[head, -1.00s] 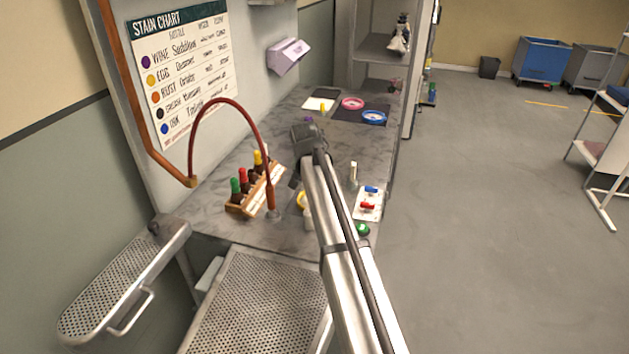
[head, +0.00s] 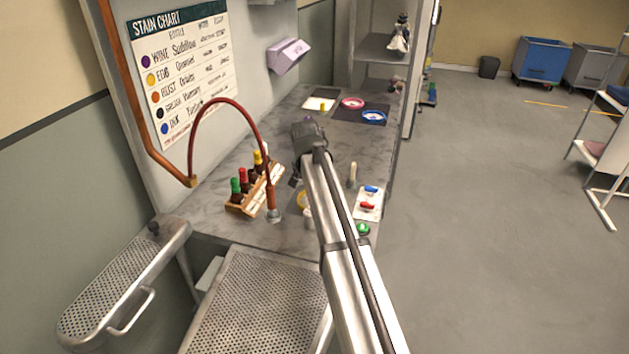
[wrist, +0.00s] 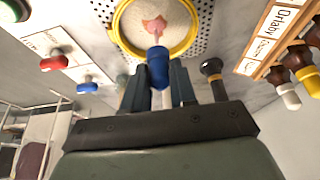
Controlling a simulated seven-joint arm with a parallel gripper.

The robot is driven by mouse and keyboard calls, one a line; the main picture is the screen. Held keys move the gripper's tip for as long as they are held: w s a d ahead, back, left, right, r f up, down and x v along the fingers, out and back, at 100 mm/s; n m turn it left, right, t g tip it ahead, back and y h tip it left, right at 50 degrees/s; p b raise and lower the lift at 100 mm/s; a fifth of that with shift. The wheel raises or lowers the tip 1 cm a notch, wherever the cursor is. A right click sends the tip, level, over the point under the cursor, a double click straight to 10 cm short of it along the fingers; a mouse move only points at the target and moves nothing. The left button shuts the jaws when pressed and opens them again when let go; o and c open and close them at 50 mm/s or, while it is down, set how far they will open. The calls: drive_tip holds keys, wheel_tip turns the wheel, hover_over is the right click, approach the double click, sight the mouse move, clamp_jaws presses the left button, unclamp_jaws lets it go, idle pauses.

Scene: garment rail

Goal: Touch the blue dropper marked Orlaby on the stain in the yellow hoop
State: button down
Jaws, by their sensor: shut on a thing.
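My gripper (wrist: 158,88) is shut on the blue dropper (wrist: 158,70) in the wrist view. The dropper's pale tip points at the yellow hoop (wrist: 193,38). Inside the hoop is pale cloth with a pinkish-orange stain (wrist: 154,25). The tip overlaps the stain's lower edge in this view; I cannot tell whether it touches. The word Orlaby shows on the rack label (wrist: 286,22), but no name is readable on the dropper.
A wooden rack (head: 262,196) of bottles with coloured tops stands left of my arm, beside a red hose (head: 226,101). A white board (head: 367,205) with blue and red pieces lies to the right. Pink (head: 352,103) and blue (head: 374,117) hoops lie at the back.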

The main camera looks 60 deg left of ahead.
drive_tip(key=shift+r, duration=3.25)
